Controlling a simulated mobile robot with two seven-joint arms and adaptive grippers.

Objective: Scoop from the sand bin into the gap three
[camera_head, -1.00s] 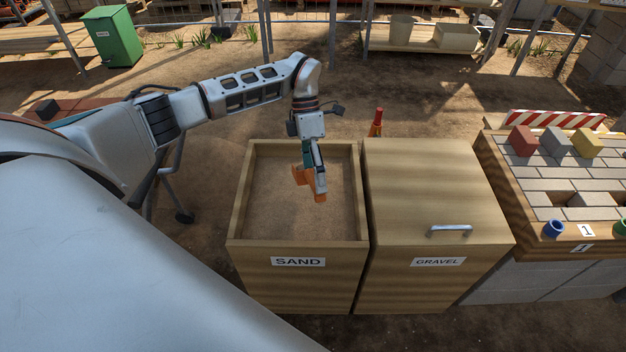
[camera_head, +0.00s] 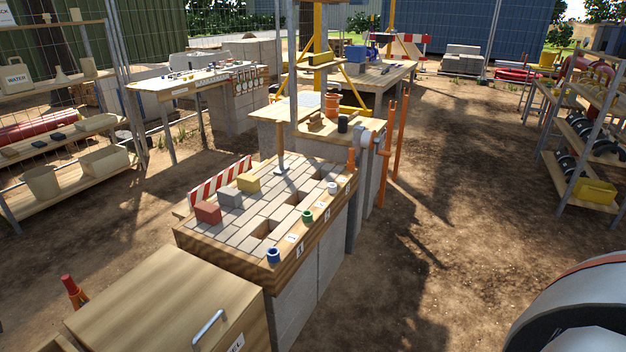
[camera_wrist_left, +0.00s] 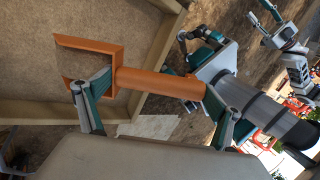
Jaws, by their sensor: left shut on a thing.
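My left gripper (camera_wrist_left: 155,102) is shut on the handle of the orange scoop (camera_wrist_left: 160,83), seen only in the left wrist view. The scoop's head is over the sand bin (camera_wrist_left: 155,55), near its wall. I cannot tell whether sand lies in the scoop. In the head view, gap three (camera_head: 319,173) is a dark opening in the paved block top, the farthest of the gaps in the row. A gripper, seemingly my right (camera_wrist_left: 275,14), shows small at the top right of the wrist view; its jaw state is unclear.
The closed gravel bin (camera_head: 150,305) stands before the paved block. Red (camera_head: 207,212), grey (camera_head: 230,198) and yellow (camera_head: 248,183) blocks lie along its far-left side. Blue (camera_head: 273,255), green (camera_head: 307,216) and white (camera_head: 332,187) cups line its near edge. Open ground (camera_head: 430,200) lies right.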

